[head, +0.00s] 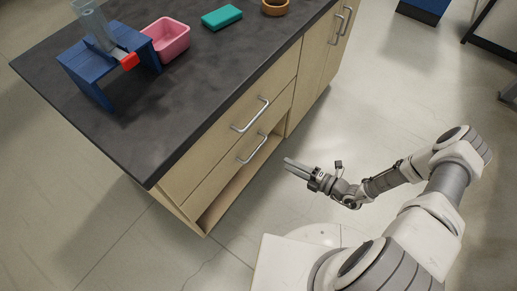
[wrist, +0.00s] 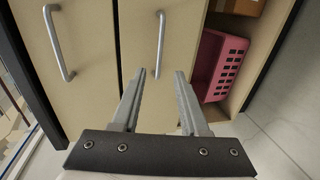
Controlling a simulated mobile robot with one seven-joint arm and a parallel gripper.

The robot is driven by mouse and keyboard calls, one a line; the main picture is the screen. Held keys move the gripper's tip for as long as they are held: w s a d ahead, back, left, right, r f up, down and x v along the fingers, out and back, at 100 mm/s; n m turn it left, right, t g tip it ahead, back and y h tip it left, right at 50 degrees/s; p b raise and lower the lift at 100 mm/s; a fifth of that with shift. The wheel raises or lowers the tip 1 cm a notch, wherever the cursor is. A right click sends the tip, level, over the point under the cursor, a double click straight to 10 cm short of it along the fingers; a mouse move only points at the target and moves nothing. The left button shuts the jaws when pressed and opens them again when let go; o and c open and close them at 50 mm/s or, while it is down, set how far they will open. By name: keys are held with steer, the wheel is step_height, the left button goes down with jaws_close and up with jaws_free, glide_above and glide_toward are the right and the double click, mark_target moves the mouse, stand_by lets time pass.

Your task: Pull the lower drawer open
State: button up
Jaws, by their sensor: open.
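The lower drawer (head: 226,178) is a pale wood front with a silver bar handle (head: 252,148), under the upper drawer (head: 225,137). Both fronts look shut and flush. In the wrist view the lower drawer (wrist: 147,100) is the middle panel, and its handle (wrist: 161,45) lies ahead of my fingers, its near end lined up between the fingertips. My gripper (head: 287,164) is open and empty in front of the cabinet. It also shows in the wrist view (wrist: 160,74). In the head view a gap separates the fingertips from the handle.
An open shelf below the lower drawer holds a pink basket (wrist: 222,65) and a brown box (wrist: 238,6). The dark countertop (head: 130,150) carries a blue stand (head: 95,62), a pink bin (head: 168,40) and a teal block (head: 222,17). The floor before the drawers is clear.

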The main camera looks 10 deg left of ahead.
mark_target(257, 148)
steer(key=b+x, duration=0.2)
steer(key=x, duration=1.3)
steer(key=shift+a, duration=0.15)
jaws_close()
stand_by(0.8)
